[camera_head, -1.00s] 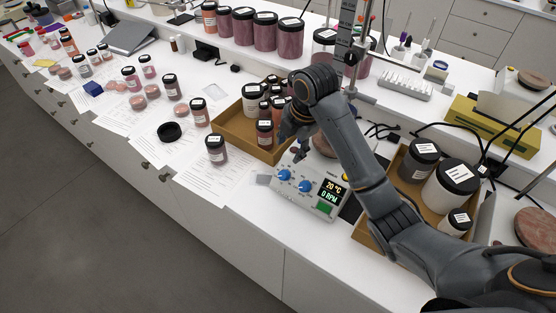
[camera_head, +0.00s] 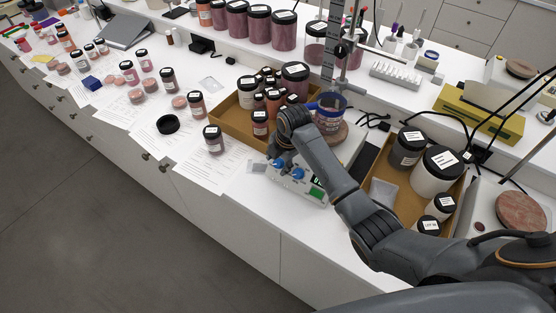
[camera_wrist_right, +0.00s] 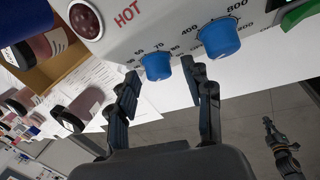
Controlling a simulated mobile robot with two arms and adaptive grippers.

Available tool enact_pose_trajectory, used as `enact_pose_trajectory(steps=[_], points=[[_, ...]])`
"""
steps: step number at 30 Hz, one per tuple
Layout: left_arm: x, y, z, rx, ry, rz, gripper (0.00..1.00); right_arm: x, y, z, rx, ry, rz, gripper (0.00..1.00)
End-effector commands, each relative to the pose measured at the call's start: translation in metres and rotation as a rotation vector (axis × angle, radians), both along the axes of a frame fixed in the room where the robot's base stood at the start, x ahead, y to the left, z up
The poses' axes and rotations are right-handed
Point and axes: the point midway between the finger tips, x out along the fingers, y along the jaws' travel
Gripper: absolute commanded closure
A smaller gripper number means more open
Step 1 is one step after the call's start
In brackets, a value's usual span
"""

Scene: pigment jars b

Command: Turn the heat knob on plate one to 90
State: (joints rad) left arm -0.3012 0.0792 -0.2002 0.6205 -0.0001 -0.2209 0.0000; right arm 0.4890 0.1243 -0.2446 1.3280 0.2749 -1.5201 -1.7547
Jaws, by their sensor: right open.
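The hot plate (camera_head: 297,183) has a pale front panel with two blue knobs. In the right wrist view, the left knob (camera_wrist_right: 157,66) has a number scale with 70 readable, near the red HOT lamp (camera_wrist_right: 86,20). The other knob (camera_wrist_right: 219,38) has a scale with 400 and 800. My right gripper (camera_wrist_right: 161,76) is open, its fingertips on either side of the left knob; I cannot tell whether they touch it. In the head view my right gripper (camera_head: 277,157) is at the panel's left end, partly hiding it. What looks like my left gripper (camera_wrist_right: 277,143) appears small, low right.
A blue-rimmed jar (camera_head: 330,113) stands on the plate's round top. A tan tray (camera_head: 233,127) of jars is left of the plate, another tray (camera_head: 404,211) right. A lidded jar (camera_head: 213,139) stands on papers at the left. The counter's front edge is close below.

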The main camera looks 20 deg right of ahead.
Motion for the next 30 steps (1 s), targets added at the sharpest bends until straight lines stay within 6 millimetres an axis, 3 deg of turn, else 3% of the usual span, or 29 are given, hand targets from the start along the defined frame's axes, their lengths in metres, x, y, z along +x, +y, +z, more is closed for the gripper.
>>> enact_pose_trajectory(steps=[3, 9, 11, 18, 30], points=[[-0.014, 0.001, -0.001, 0.003, 0.021, 0.0, 1.0, 0.0, 0.0, 0.0, 0.0, 0.0, 0.0, 0.5], [-0.01, 0.001, -0.001, 0.002, 0.016, 0.0, 1.0, 0.0, 0.0, 0.0, 0.0, 0.0, 0.0, 0.9], [-0.006, 0.001, -0.001, 0.002, 0.01, 0.0, 1.0, 0.0, 0.0, 0.0, 0.0, 0.0, 0.0, 1.0], [0.01, 0.0, 0.001, -0.001, -0.016, 0.0, 1.0, 0.0, 0.0, 0.001, 0.006, -0.007, -0.009, 1.0], [0.003, 0.0, 0.0, 0.0, -0.004, 0.0, 1.0, -0.004, -0.002, -0.002, 0.099, -0.128, -0.156, 1.0]])
